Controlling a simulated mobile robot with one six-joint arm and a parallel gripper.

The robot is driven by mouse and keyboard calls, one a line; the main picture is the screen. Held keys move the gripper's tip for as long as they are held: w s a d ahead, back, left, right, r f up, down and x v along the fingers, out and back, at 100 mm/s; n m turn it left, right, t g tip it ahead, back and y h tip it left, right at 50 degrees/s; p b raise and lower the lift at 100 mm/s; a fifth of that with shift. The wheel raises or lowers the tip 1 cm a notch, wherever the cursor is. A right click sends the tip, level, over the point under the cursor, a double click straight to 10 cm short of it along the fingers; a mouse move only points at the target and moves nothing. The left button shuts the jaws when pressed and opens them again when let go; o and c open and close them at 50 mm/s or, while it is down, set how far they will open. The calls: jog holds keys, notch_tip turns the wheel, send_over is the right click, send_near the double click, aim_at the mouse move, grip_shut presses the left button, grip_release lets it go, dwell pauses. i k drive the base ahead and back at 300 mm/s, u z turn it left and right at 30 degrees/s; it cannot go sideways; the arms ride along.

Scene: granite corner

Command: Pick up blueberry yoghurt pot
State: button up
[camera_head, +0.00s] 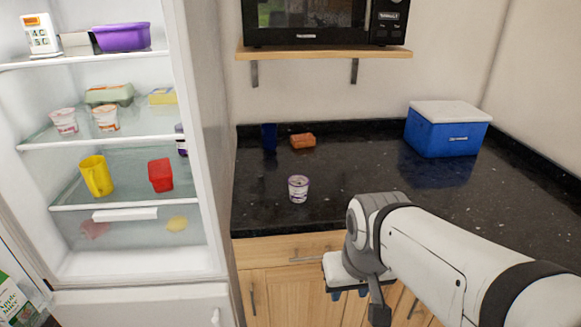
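A small white pot with purple print and a purple rim (298,188) stands upright on the black granite counter, near its front edge. Its label is too small to read, but it looks like the blueberry yoghurt pot. My gripper (350,294) points down in front of the counter's front edge, below and to the right of the pot and apart from it. Its fingers are partly hidden by my wrist, so I cannot tell whether they are open or shut.
Behind the pot are a dark blue item (269,138) and an orange block (303,141). A blue cooler (447,129) stands back right. A shelf (325,53) with a microwave (320,22) hangs above. The open fridge (110,142) holds other pots. The counter around the pot is clear.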

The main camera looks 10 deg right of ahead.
aim_at(298, 184)
jog(key=u, duration=0.1)
jog(key=i, duration=0.9)
jog(key=z, duration=0.1)
